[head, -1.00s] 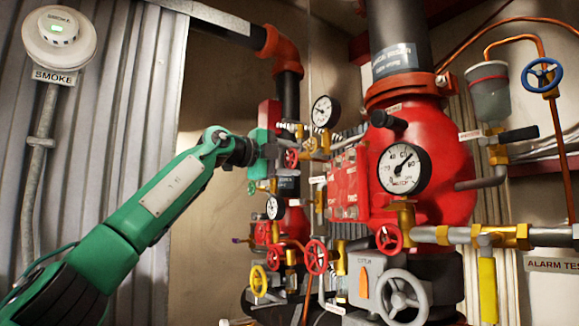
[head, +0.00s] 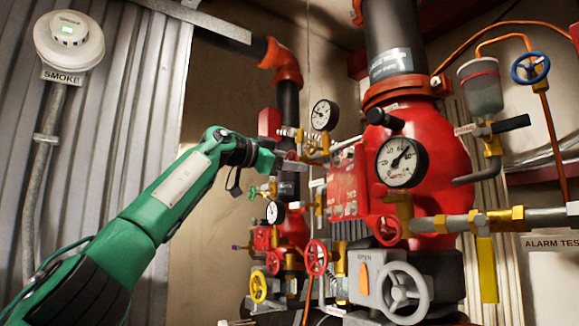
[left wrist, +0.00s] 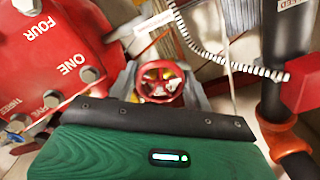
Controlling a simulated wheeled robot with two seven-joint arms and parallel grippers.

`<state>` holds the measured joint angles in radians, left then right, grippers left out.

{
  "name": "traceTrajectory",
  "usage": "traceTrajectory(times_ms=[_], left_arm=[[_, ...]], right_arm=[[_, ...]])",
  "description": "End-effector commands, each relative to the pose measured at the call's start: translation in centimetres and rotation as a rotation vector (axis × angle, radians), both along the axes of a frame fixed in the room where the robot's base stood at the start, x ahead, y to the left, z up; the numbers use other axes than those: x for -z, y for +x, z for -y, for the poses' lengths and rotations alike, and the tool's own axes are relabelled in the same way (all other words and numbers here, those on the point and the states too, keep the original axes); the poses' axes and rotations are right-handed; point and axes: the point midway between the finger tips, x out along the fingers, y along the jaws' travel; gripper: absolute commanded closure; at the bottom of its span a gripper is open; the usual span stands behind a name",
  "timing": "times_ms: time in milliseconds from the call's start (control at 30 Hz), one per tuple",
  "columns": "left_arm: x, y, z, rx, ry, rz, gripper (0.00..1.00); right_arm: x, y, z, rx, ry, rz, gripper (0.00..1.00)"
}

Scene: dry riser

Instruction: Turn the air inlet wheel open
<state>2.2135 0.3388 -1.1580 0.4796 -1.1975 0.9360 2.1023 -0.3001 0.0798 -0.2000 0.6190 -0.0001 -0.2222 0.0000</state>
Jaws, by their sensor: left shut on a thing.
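A small red handwheel (left wrist: 160,82) sits on brass fittings straight ahead of my left gripper in the left wrist view. I take it for the air inlet wheel; no label on it can be read. My left gripper (head: 292,166) is at the small valves left of the red box in the head view, shut on the wheel's rim. In the head view the gripper hides most of this wheel. My right gripper is not in view.
The red box (head: 347,180) with numbered faces is close to the gripper's right. Gauges (head: 325,115), other red wheels (head: 316,257), a yellow wheel (head: 258,284) and a grey handwheel (head: 403,292) crowd the pipework. A coiled cable (left wrist: 225,62) runs near the wrist. Free room lies left.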

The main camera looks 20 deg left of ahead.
Motion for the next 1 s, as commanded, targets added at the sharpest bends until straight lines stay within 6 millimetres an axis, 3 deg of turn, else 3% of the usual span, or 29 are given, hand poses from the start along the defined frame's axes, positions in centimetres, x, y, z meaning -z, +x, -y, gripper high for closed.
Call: traceTrajectory(times_ms=[467,1000], left_arm=[[0.1,0.0,0.1,0.000,-0.268,-0.211,0.73],[0.1,0.0,0.1,0.000,-0.344,-0.270,0.73]], right_arm=[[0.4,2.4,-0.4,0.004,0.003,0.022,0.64],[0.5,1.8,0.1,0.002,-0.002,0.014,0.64]])
